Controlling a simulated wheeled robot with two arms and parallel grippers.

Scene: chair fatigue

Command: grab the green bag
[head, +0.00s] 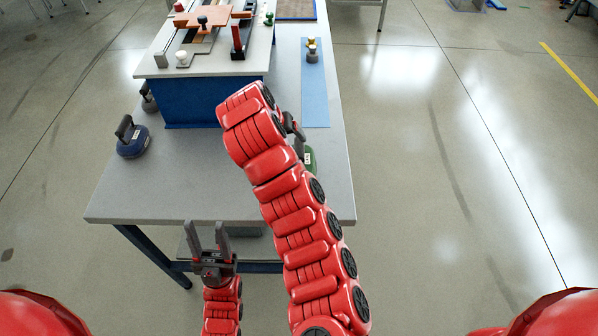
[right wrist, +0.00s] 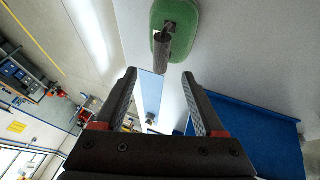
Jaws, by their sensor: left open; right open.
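The green bag (head: 308,158) is on the grey table, mostly hidden behind my right arm in the head view. In the right wrist view, the green bag (right wrist: 184,14) is at the top, with its grey handle (right wrist: 160,48) pointing down in the picture. My right gripper (right wrist: 158,74) is open and empty; the handle shows just above its fingertips in that view, apart from both fingers. In the head view, my right gripper is largely hidden by its own arm. My left gripper (head: 207,228) is open and empty in front of the table's near edge.
A blue bag (head: 133,143) with a dark handle sits at the table's left. A raised blue-sided bench (head: 195,102) carries several items at the back. A light-blue mat (head: 315,90) lies at right with a small weight (head: 312,55). The floor to the right is clear.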

